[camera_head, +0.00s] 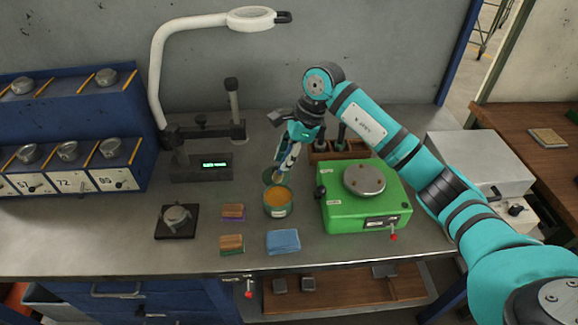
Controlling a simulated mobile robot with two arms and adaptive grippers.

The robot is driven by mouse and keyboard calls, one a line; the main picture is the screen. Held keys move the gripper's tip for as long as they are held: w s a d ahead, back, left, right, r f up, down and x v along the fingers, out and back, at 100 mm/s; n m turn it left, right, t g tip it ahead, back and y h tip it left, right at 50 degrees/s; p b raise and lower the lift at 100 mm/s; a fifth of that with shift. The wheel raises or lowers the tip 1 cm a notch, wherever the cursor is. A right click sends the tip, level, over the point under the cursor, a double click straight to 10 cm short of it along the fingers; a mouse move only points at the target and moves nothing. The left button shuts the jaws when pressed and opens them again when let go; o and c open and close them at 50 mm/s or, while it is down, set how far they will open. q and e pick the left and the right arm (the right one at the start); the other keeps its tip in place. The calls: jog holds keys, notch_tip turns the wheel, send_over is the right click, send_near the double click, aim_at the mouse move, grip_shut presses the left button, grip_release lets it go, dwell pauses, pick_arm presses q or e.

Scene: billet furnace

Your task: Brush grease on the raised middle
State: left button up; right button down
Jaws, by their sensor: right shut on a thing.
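Most of the tool is hidden by the fingers. A metal piece with a raised middle (177,217) sits on a black square pad (176,234) at the left. A round metal disc (365,179) lies on the green machine (366,214). My left gripper is not in view.
Two wood-backed brushes or blocks (232,211) and a folded blue cloth (283,242) lie near the front. A magnifier lamp stand (160,80) rises at the back left. A blue rack (70,125) holds several metal pieces. A wooden holder (345,150) stands behind the machine.

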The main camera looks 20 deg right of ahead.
jog(key=shift+f, duration=0.3)
jog(key=shift+f+b, duration=0.55)
jog(key=shift+f, duration=0.15)
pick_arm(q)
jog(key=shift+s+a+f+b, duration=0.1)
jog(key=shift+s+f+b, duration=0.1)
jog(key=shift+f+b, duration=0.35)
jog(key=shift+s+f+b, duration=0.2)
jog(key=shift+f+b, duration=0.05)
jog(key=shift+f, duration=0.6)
pick_arm(e)
jog(key=shift+f, duration=1.95)
pick_arm(q)
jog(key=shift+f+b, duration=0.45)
jog(key=shift+b, duration=0.05)
pick_arm(e)
jog(key=shift+f, duration=0.55)
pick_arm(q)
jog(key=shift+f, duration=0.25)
pick_arm(e)
jog(key=shift+s+f, duration=0.1)
jog(key=shift+f, duration=0.05)
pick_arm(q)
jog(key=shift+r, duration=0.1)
